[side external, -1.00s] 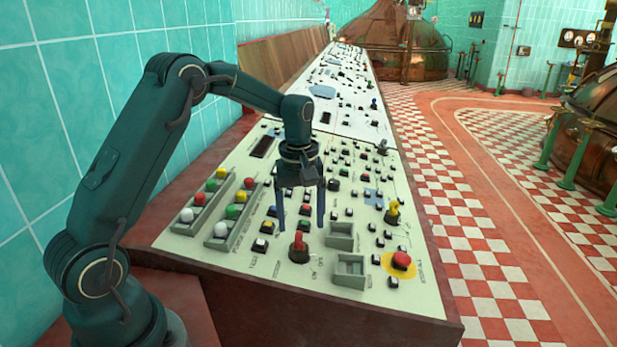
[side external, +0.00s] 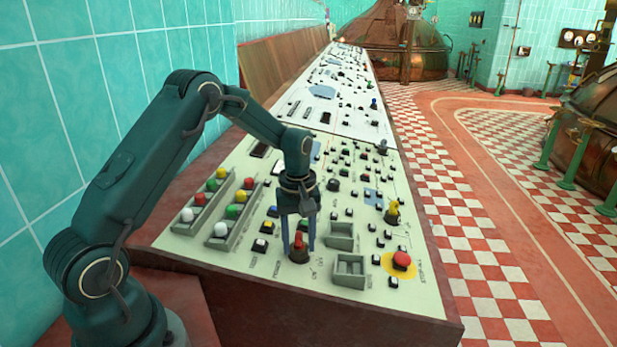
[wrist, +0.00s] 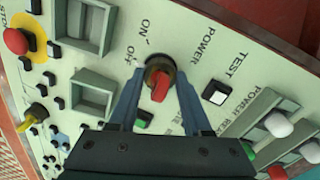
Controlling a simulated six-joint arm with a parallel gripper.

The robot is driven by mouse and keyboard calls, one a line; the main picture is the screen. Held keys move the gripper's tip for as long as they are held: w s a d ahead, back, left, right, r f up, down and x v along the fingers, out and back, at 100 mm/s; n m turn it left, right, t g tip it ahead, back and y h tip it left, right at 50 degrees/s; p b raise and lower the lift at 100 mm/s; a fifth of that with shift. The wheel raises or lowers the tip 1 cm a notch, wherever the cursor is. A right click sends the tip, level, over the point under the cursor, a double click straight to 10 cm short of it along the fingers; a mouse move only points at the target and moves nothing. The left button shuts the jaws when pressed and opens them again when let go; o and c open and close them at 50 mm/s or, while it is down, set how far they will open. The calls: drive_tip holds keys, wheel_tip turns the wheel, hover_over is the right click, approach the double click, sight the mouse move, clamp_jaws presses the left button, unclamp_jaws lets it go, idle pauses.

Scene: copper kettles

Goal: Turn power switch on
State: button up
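The power switch is a red rotary knob on a dark round base. It sits near the front of the sloping panel in the side external view (side external: 299,240) and upper middle in the wrist view (wrist: 160,88). "ON", "OFF" and "POWER" are printed around it. The red handle lies nearly along the camera's up-down direction, slightly tilted. My gripper (side external: 298,247) points down over the knob, one finger on each side. In the wrist view my gripper (wrist: 158,84) is open, with small gaps between the fingers and the red handle; contact cannot be told.
Two grey square recesses (side external: 341,236) are right of the knob. A red mushroom button (side external: 401,260) on yellow and a yellow knob (side external: 392,213) lie further right. Coloured round buttons in grey trays (side external: 221,222) and a white square button (side external: 259,245) are on the left.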

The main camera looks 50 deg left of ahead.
clamp_jaws()
drive_tip(key=shift+m, duration=4.6)
drive_tip(key=o, duration=1.1)
unclamp_jaws()
